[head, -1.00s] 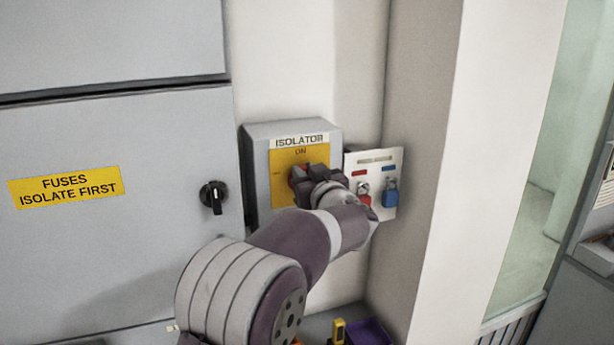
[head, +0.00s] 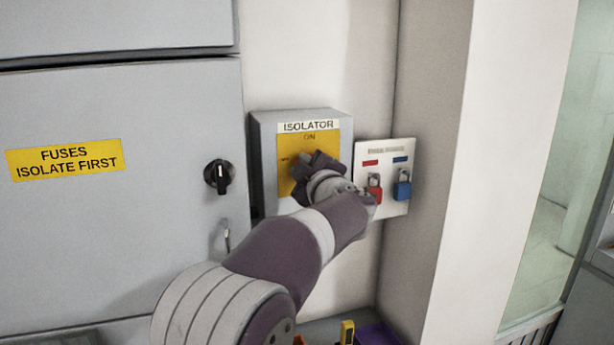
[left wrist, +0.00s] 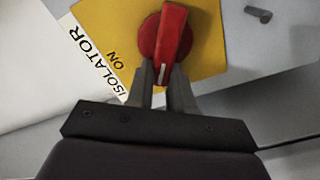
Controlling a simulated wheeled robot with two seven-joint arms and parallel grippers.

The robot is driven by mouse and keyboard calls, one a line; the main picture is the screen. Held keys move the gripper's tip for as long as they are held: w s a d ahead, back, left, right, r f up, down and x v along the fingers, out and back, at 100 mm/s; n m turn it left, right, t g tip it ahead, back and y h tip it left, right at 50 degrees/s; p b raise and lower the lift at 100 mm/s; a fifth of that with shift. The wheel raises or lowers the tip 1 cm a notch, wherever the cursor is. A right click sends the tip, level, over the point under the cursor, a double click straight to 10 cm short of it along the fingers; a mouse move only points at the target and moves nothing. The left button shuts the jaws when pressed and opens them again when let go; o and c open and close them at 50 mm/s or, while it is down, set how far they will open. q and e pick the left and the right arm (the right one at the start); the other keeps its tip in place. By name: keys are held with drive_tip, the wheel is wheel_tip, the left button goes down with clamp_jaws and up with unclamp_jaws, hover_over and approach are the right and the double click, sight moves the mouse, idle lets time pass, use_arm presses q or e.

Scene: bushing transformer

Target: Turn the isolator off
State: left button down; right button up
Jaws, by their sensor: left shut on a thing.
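The isolator is a grey wall box (head: 262,165) with a yellow plate (head: 284,187) and the words ISOLATOR and ON at its top. My left gripper (head: 312,170) is in front of the plate and hides the handle in the head view. In the left wrist view the red rotary handle (left wrist: 173,38) sits on the yellow plate (left wrist: 105,18). My left gripper (left wrist: 163,78) is shut on the end of this handle, at its white mark. The mark points to one side of the word ON, so the handle sits at a slant. My right gripper is not in view.
A white board (head: 377,152) with a red padlock (head: 375,190) and a blue padlock (head: 403,186) hangs close right of the isolator. A grey fuse cabinet (head: 110,230) with a black knob (head: 218,177) stands at the left. A wall corner lies at the right.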

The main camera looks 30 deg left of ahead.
use_arm(q)
drive_tip(key=shift+s+a+f+n+b, duration=0.1)
drive_tip(key=shift+f+n+b, duration=0.2)
drive_tip(key=shift+n+b, duration=0.65)
drive_tip(key=shift+f+n+b, duration=0.25)
drive_tip(key=shift+n+b, duration=0.35)
drive_tip(key=shift+n, duration=0.6)
drive_tip(key=shift+s+a+f+n+b, duration=0.1)
drive_tip(key=shift+f+n+b, duration=0.2)
drive_tip(key=shift+n+b, duration=0.65)
drive_tip(key=c, duration=1)
unclamp_jaws()
drive_tip(key=shift+d, duration=0.15)
drive_tip(key=b+v, duration=0.3)
drive_tip(key=v, duration=0.9)
drive_tip(key=shift+s+d, duration=0.15)
drive_tip(key=shift+d, duration=0.05)
